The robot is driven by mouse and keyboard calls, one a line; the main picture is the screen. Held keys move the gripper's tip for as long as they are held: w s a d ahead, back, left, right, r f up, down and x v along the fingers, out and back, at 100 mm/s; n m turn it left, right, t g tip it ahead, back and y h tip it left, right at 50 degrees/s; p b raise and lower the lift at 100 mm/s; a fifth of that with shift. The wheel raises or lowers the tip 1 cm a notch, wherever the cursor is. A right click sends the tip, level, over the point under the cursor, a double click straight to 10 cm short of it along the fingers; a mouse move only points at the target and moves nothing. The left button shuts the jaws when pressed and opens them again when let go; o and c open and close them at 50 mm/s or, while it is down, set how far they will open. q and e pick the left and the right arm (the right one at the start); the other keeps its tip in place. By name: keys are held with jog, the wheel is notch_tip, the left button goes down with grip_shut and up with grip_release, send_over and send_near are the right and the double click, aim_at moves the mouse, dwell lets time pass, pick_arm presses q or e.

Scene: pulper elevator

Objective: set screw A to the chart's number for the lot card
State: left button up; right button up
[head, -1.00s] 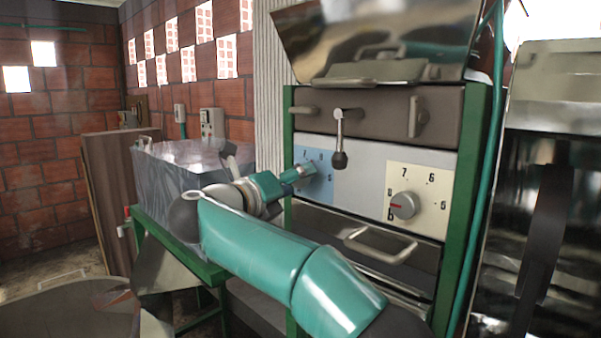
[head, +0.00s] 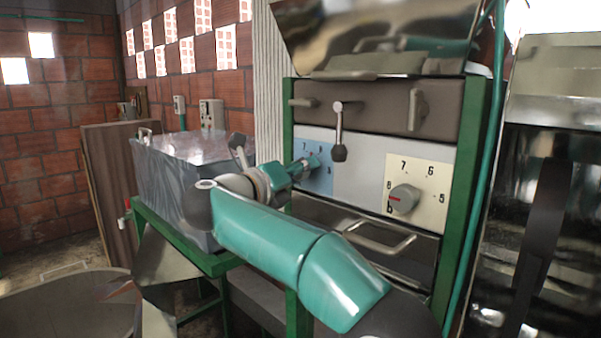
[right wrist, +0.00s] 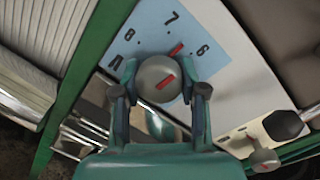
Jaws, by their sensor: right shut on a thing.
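The face line slants up to the right. Another short red mark sits just above the knob, below and between 7 and 6. My right gripper (right wrist: 159,92) is shut on the knob, one finger on each side. In the head view the gripper (head: 304,166) covers the knob and part of the blue plate (head: 320,180). I see no lot card or chart. My left gripper is out of view.
A second knob (head: 404,199) sits on a cream plate (head: 432,180) to the right. A black-tipped lever (head: 339,152) hangs between the plates. A drawer handle (head: 378,236) juts out below. A metal tank (head: 180,178) stands left of my right arm.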

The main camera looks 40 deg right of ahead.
jog(key=m+b, duration=0.2)
jog(key=b, duration=0.1)
jog(key=f+m+b, duration=0.1)
jog(key=m+b, duration=0.1)
jog(key=b, duration=0.1)
jog(key=shift+w, duration=0.15)
jog(key=shift+r+m+h, duration=0.25)
jog(key=shift+m+h, duration=0.05)
jog(key=shift+m, duration=0.5)
jog(key=o, duration=1.2)
jog(key=shift+r, duration=0.1)
jog(key=shift+c, duration=0.2)
jog(key=shift+a, duration=0.15)
jog(key=v, duration=1.1)
jog(key=shift+a, duration=0.4)
